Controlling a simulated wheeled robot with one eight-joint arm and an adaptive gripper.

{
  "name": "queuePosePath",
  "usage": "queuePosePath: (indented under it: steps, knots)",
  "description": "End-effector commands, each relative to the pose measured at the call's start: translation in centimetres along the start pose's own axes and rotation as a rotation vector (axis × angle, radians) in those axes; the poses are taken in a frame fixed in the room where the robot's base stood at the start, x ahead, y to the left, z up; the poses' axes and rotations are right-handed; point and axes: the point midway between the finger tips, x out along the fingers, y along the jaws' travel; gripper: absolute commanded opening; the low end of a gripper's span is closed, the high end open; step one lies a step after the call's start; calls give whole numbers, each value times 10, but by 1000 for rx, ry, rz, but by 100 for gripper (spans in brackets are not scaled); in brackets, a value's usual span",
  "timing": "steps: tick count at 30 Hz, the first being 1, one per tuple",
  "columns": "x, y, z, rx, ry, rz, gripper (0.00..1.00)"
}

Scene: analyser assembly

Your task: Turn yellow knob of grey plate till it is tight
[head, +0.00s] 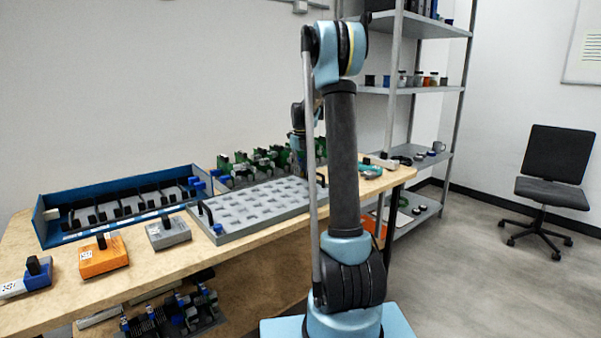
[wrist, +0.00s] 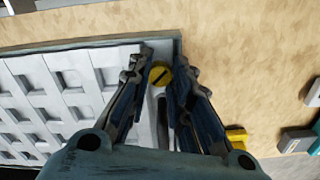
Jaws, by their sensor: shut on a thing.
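The yellow knob (wrist: 160,76) shows in the wrist view as a round head with a dark slot, at the end of the grey plate (wrist: 100,42). My gripper (wrist: 164,74) has a finger on each side of the knob and is shut on it. The plate is light grey with rows of square pockets. In the head view the plate (head: 272,217) lies on the table with a dark handle at each end. My arm hides the knob and most of my gripper there.
A blue tray (head: 62,233) with dark parts is at the table's left. An orange block (head: 104,261) and a grey block (head: 168,236) lie before it. Green parts (head: 262,160) stand behind the plate. A small yellow thing (wrist: 237,138) lies right of my fingers.

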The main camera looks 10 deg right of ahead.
Motion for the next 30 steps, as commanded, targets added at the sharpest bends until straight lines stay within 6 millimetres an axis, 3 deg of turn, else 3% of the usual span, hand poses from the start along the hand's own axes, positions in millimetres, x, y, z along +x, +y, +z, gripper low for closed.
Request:
queuePosePath:
  steps: [12, 13, 14, 24, 30]
  knots:
    - [-1, -1, 3, 5, -7, -2, 0]
    - [-1, -1, 3, 5, -6, -2, 26]
    - [-1, -1, 3, 5, -6, -2, 30]
    - [-2, -1, 1, 5, -2, -1, 30]
    - [-21, 0, 1, 5, -2, -1, 30]
